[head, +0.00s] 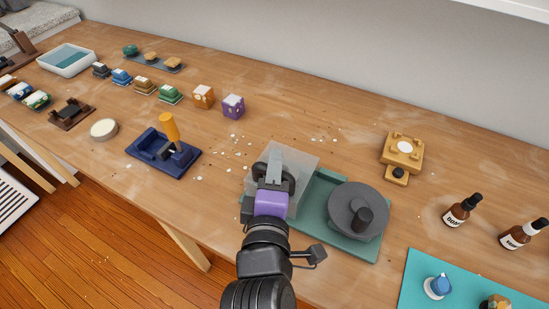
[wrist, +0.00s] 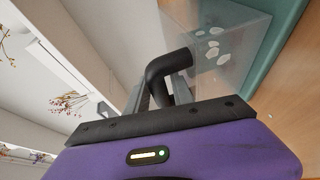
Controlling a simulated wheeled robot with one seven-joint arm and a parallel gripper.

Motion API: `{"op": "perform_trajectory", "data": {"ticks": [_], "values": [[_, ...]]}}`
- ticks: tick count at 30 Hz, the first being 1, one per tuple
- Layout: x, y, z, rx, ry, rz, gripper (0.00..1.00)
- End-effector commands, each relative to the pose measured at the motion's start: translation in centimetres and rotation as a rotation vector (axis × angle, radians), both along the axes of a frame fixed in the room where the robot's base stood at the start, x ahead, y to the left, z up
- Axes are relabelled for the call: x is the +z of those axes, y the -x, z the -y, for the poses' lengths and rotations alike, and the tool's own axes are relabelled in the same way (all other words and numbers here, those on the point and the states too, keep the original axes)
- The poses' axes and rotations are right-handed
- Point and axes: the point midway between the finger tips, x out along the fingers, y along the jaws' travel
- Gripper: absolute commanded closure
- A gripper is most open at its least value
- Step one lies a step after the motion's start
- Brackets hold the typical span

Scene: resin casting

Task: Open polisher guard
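The polisher has a green base (head: 345,243) with a round dark grey disc (head: 358,208) at its right end, uncovered in the head view. Its clear guard (head: 298,160) stands at the left end of the base. The guard also shows in the wrist view (wrist: 230,35), with pale spots visible on or through it. My gripper (head: 273,172), with a purple body, is at the guard. In the wrist view a black bent bar (wrist: 168,68) runs by the grey fingers. I cannot tell whether the fingers grip it, and their tips are partly hidden.
A navy stand with an orange-handled tool (head: 169,128) is to the left. A wooden fixture (head: 402,150) and brown bottles (head: 460,211) stand to the right. A teal mat (head: 415,275) is at the front right. Pale crumbs litter the table left of the polisher.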

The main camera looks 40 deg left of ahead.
Motion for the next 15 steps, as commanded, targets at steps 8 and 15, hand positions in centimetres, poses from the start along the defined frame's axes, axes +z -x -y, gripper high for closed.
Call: {"op": "perform_trajectory", "data": {"ticks": [8, 15], "values": [[-0.3, -1.4, -1.0, 0.0, 0.001, 0.001, 0.71], [-0.3, -1.4, -1.1, 0.0, -0.002, -0.001, 0.71]]}}
